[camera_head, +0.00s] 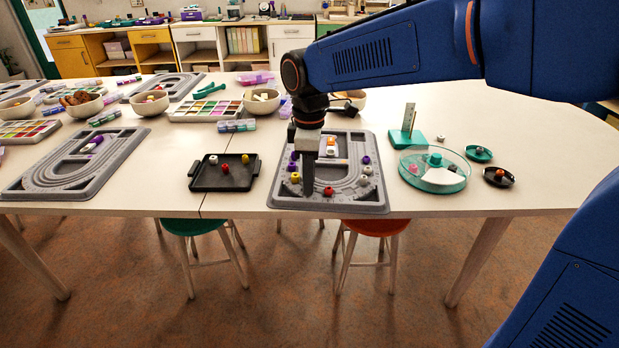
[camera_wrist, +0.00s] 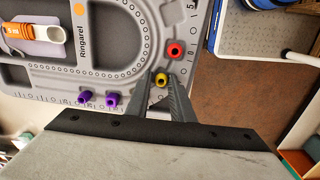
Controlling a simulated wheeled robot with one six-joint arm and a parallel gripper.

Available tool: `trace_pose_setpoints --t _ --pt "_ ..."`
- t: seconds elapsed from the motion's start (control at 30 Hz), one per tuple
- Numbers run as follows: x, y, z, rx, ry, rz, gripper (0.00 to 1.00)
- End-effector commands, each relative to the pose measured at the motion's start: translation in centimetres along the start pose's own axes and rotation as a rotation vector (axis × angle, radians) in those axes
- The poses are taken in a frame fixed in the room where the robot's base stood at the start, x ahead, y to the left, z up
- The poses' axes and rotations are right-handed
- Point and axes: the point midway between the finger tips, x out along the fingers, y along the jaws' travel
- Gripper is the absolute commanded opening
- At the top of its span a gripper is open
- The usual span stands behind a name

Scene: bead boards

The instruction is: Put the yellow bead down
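My gripper (camera_head: 309,192) points down at the near left part of the grey bead board (camera_head: 375,208). In the wrist view its fingertips (camera_wrist: 162,75) flank a yellow bead (camera_wrist: 161,80), with no clear gap on either side. This bead is low over the board's curved groove, close to a red bead (camera_wrist: 175,50); whether it touches the board I cannot tell.
Two purple beads (camera_wrist: 97,98) lie left of the fingers in the wrist view. A black tray (camera_head: 205,184) with several beads stands left of the board. A round clear-rimmed teal container (camera_head: 455,182) and small dishes (camera_head: 498,183) stand right. The table's front edge is close.

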Motion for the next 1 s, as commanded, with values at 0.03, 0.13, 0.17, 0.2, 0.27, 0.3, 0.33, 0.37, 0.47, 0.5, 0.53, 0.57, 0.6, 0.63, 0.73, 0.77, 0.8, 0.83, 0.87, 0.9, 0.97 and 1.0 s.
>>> trace_pose_setpoints --t 0.03,0.13,0.17,0.2,0.27,0.3,0.33,0.37,0.47,0.5,0.53,0.57,0.6,0.63,0.73,0.77,0.8,0.83,0.87,0.9,0.97,1.0 --pt "1.1 -0.5 0.1 0.000 -0.013 -0.022 0.35" --pt "1.0 -0.5 0.1 0.000 -0.013 -0.023 0.35" --pt "0.9 -0.5 0.1 0.000 -0.013 -0.023 0.35" --pt "0.6 -0.5 0.1 0.000 -0.013 -0.023 0.35" --pt "0.1 -0.5 0.1 -0.001 -0.013 -0.023 0.35" --pt "-0.5 -0.5 0.1 -0.001 -0.012 -0.021 0.35" --pt "-1.0 -0.5 0.1 -0.001 -0.011 -0.020 0.35" --pt "-1.5 -0.5 0.1 -0.001 -0.011 -0.020 0.35" --pt "-3.6 -0.4 0.0 -0.001 -0.009 -0.017 0.35" --pt "-4.5 -0.3 0.0 -0.001 -0.008 -0.015 0.35" --pt "-5.1 -0.3 0.0 -0.001 -0.008 -0.015 0.35" --pt "-5.7 -0.3 0.0 -0.001 -0.007 -0.014 0.35" --pt "-6.6 -0.3 0.0 0.000 -0.007 -0.014 0.35" --pt "-7.2 -0.3 0.0 0.000 -0.007 -0.013 0.35" --pt "-9.0 -0.2 0.0 0.000 -0.007 -0.012 0.35" --pt "-9.5 -0.2 0.0 0.000 -0.007 -0.012 0.35" --pt "-10.1 -0.2 0.0 0.000 -0.007 -0.012 0.35" --pt "-10.5 -0.2 0.0 0.000 -0.007 -0.012 0.35" --pt "-10.9 -0.2 0.0 0.000 -0.007 -0.012 0.35" --pt "-11.3 -0.2 0.0 0.000 -0.007 -0.012 0.35" --pt "-11.8 -0.2 0.0 0.000 -0.007 -0.012 0.35" --pt "-12.1 -0.2 0.0 0.000 -0.007 -0.013 0.35"
